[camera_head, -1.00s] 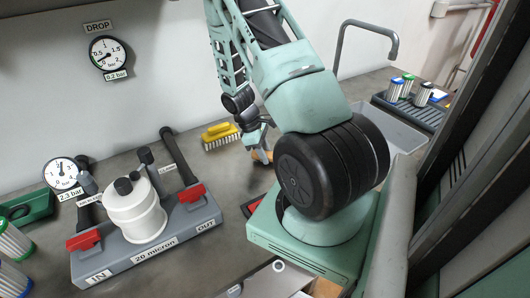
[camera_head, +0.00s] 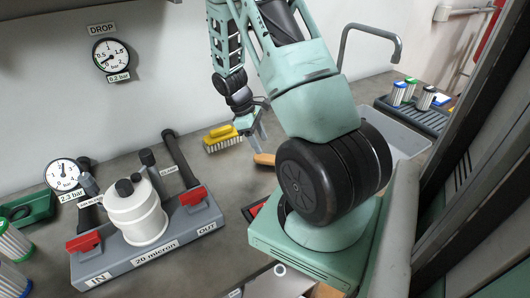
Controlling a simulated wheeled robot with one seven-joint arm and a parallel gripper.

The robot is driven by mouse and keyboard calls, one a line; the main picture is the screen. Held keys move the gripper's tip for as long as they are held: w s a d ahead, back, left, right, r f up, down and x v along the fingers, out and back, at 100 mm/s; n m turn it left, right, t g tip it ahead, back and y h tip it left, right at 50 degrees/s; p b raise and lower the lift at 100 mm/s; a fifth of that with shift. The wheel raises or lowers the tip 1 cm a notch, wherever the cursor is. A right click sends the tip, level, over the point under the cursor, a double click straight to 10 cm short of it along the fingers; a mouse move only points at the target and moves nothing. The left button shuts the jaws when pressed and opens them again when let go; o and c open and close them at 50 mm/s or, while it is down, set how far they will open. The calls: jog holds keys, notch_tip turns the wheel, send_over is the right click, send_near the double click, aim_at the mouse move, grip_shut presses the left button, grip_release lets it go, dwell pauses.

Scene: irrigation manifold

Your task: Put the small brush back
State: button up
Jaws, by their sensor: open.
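A yellow brush with pale bristles (camera_head: 222,138) lies on the grey counter near the wall. A small tan, wooden-looking piece (camera_head: 264,159) lies on the counter to its lower right, partly hidden behind my arm; I cannot tell whether it is the small brush's handle. My gripper (camera_head: 258,133) is open, above the counter, right of the yellow brush and just above the tan piece in the picture. It appears empty and apart from both.
A filter manifold (camera_head: 165,255) with a white housing and red levers fills the front left. A red-edged dark tray (camera_head: 254,208) is partly hidden by my base. A sink (camera_head: 398,137) and a dark rack (camera_head: 425,118) with cartridges stand right. A green tray (camera_head: 28,208) sits left.

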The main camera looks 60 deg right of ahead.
jog(key=w+a+r+n+t, duration=0.1)
jog(key=w+a+r, duration=0.25)
jog(key=a, duration=0.35)
jog(key=w+a+r+t, duration=0.1)
jog(key=w+a+r, duration=0.2)
jog(key=a+r, duration=0.3)
jog(key=s+a+r+n+t, duration=0.1)
jog(key=s+a+r+n, duration=0.15)
jog(key=a, duration=1.45)
jog(key=s+a+r+t+y, duration=0.1)
jog(key=s+a+r, duration=0.3)
jog(key=s+a, duration=1)
jog(key=shift+s+a+r+n+y, duration=0.2)
jog(key=shift+s+a+n+y, duration=0.05)
jog(key=shift+a+n+y, duration=0.2)
jog(key=shift+d, duration=0.1)
